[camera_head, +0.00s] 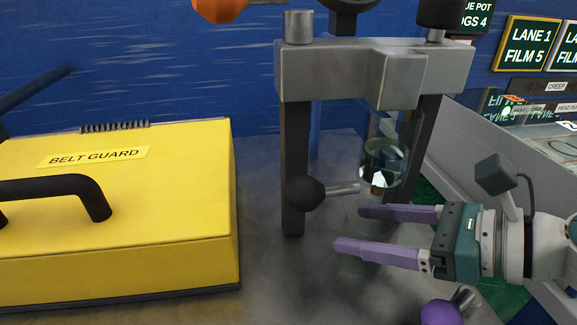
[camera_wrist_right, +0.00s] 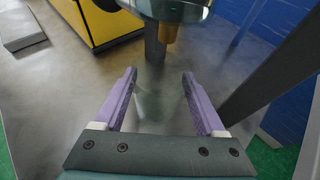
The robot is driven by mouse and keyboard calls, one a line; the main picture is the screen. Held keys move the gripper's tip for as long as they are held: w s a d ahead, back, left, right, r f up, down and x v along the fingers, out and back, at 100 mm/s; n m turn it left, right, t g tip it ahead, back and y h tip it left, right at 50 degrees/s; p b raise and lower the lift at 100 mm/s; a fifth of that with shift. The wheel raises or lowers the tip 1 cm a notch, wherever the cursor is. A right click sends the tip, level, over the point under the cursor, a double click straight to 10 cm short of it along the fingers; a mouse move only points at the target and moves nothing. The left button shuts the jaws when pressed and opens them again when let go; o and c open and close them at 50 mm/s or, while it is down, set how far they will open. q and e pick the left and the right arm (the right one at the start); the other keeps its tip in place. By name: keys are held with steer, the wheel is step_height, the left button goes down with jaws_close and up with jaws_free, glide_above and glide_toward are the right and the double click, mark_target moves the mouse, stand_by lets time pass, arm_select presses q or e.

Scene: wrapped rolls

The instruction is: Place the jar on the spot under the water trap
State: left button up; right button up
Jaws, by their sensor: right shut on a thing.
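The jar (camera_head: 372,229) is clear and very faint, between the purple fingers of my right gripper (camera_head: 350,228). In the right wrist view the jar (camera_wrist_right: 155,105) shows as a pale see-through shape between the fingertips (camera_wrist_right: 160,78). My right gripper is shut on it, with the fingers well apart around its width. The water trap (camera_head: 384,160) is a glass bowl under a grey block, just above the fingers. In the right wrist view its bowl (camera_wrist_right: 178,10) and brass drain (camera_wrist_right: 168,38) are at the top. I cannot make out a marked spot. My left gripper is not in view.
A yellow belt guard (camera_head: 120,220) with a black handle stands at the left. The grey frame's post (camera_head: 293,165) and a black knob (camera_head: 305,193) on a rod are close to the fingers. A purple knob (camera_head: 441,313) is at the front.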

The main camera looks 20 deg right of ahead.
steer(key=o, duration=1.1)
steer(key=shift+f, duration=0.2)
steer(key=o, duration=0.5)
steer(key=shift+c, duration=0.2)
steer(key=shift+r, duration=0.15)
steer(key=shift+d+r, duration=0.1)
steer(key=shift+r, duration=0.05)
steer(key=v, duration=1.2)
steer(key=shift+b, duration=0.3)
